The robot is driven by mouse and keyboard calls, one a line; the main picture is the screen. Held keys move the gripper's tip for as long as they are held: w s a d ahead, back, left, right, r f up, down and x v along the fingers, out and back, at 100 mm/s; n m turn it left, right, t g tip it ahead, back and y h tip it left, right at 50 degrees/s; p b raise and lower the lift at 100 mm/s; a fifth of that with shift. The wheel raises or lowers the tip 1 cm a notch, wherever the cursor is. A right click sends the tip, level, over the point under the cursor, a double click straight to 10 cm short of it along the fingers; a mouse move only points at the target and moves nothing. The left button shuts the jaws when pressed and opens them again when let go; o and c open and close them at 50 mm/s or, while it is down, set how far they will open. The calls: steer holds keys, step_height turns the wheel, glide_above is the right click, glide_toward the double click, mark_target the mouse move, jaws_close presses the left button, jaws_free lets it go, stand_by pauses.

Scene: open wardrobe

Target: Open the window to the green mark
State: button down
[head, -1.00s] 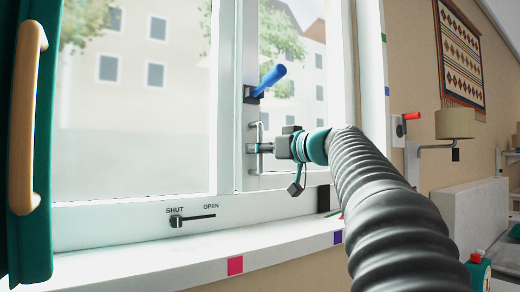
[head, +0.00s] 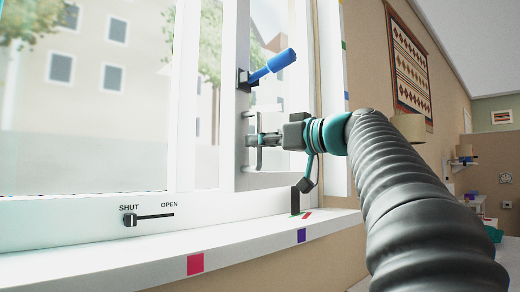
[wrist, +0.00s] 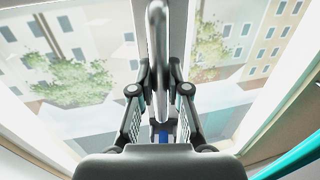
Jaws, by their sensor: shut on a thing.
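The window's white sash (head: 237,100) carries an upright metal pull handle (head: 259,145) and a blue lever (head: 273,66) above it. The lever slants up to the right. My gripper (head: 262,140) is shut on the pull handle. A small green mark (head: 344,45) is on the right window frame. Pink (head: 195,264) and purple (head: 301,235) marks are on the sill's front edge. Another small reddish mark (head: 307,216) lies on the sill top.
A small slider (head: 130,220) on the lower frame sits at the SHUT end. A dark block (head: 295,201) stands at the sash's lower corner above the sill (head: 240,240).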

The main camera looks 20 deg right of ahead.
steer(key=c, duration=1.1)
jaws_free()
steer(key=shift+c, duration=0.2)
steer(key=v, duration=1.2)
